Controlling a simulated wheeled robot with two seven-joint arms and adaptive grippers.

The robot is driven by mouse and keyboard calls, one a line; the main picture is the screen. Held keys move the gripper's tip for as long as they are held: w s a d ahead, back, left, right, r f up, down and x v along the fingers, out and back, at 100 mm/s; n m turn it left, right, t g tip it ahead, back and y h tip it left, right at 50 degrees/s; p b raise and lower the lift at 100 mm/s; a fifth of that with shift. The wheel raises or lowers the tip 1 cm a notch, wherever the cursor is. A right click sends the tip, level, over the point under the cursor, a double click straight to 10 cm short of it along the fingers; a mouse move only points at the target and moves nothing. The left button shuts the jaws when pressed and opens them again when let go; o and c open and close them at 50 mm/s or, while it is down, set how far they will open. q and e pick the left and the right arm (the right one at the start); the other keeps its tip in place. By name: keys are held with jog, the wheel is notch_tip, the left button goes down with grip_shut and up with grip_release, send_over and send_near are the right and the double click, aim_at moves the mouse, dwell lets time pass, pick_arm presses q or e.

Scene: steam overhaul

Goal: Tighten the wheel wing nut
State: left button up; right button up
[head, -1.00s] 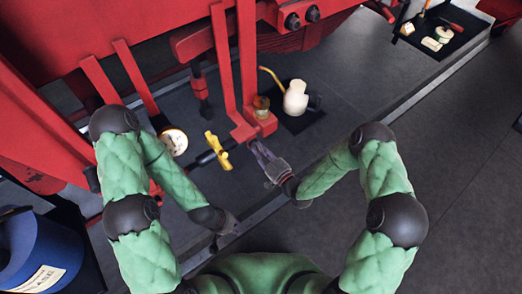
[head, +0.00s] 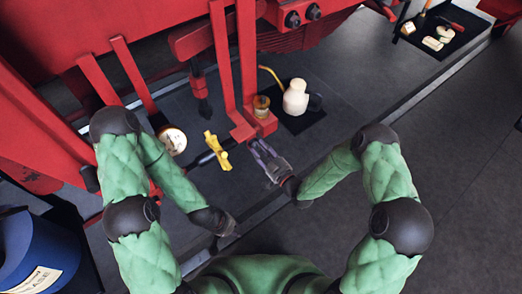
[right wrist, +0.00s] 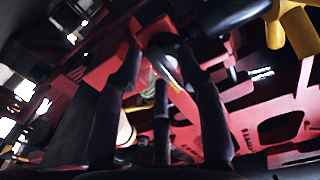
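The yellow wing nut (head: 217,151) sits on a dark rod beside the red frame, left of my right gripper in the head view. A yellow part (right wrist: 292,30), apparently the same nut, shows at the upper right of the right wrist view. My right gripper (head: 258,143) is open, its fingers spread and pointing at the foot of the red upright. The right wrist view shows its fingers (right wrist: 163,55) apart, with a dark curved part beyond them; contact cannot be told. My left gripper (head: 222,241) hangs low, apart from the nut; its fingers are too small to read.
A white jug (head: 296,98) stands on a dark mat, with an amber jar (head: 261,106) beside the red upright (head: 247,65). A round white-faced gauge (head: 173,140) is left of the nut. A blue drum (head: 38,250) stands lower left.

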jog(key=shift+s, duration=0.1)
jog(key=v, duration=1.2)
dwell(0.4)
notch_tip(320, 180, down, 12)
jog(key=s+d+m+g+h, duration=0.1)
jog(key=s+m+g+h, duration=0.1)
jog(key=m+g+h, duration=0.4)
jog(key=s+d+f+m+g, duration=0.1)
jog(key=s+f+m+g, duration=0.2)
jog(key=s+g, duration=0.5)
jog(key=s, duration=0.5)
jog(key=shift+f+h, duration=0.25)
jog(key=shift+h, duration=0.05)
jog(key=shift+s, duration=0.1)
